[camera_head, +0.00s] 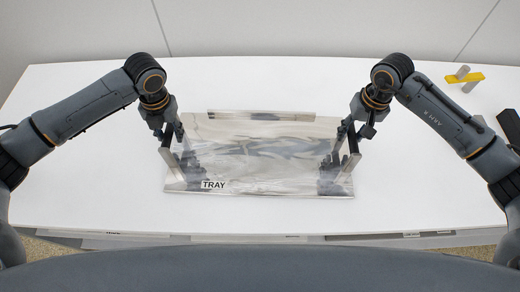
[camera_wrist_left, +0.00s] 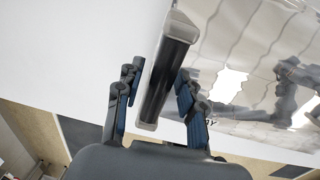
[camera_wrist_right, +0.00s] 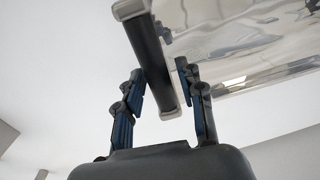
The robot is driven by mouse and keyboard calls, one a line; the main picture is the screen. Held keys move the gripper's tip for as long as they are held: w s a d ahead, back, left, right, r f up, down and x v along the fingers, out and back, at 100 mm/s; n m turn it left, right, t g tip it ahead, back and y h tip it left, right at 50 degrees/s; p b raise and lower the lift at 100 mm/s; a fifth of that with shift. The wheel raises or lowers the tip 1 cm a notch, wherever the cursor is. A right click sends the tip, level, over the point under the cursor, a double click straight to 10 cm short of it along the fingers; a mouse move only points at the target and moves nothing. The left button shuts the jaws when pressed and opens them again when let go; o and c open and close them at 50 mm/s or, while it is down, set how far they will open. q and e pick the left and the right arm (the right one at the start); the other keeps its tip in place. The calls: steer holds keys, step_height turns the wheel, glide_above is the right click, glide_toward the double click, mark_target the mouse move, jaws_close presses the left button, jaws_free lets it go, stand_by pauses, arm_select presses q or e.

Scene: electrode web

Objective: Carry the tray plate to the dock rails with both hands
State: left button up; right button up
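The tray plate (camera_head: 265,180) is a shiny metal sheet with a "TRAY" label, lying on the white table in the head view. It has a raised bar handle at each side. In the left wrist view the left handle (camera_wrist_left: 168,80) passes between the fingers of my left gripper (camera_wrist_left: 160,75), which stand apart with a gap visible. In the right wrist view the right handle (camera_wrist_right: 150,58) lies between the parted fingers of my right gripper (camera_wrist_right: 160,70). A pale metal bar (camera_head: 260,115) runs along the tray's far edge; I cannot tell whether it is a dock rail.
A yellow piece with grey cylinders (camera_head: 464,77) lies at the far right, near a black object (camera_head: 510,125) at the right edge. A pale wall stands behind.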

arm_select(q)
jaws_close()
arm_select(e)
jaws_close()
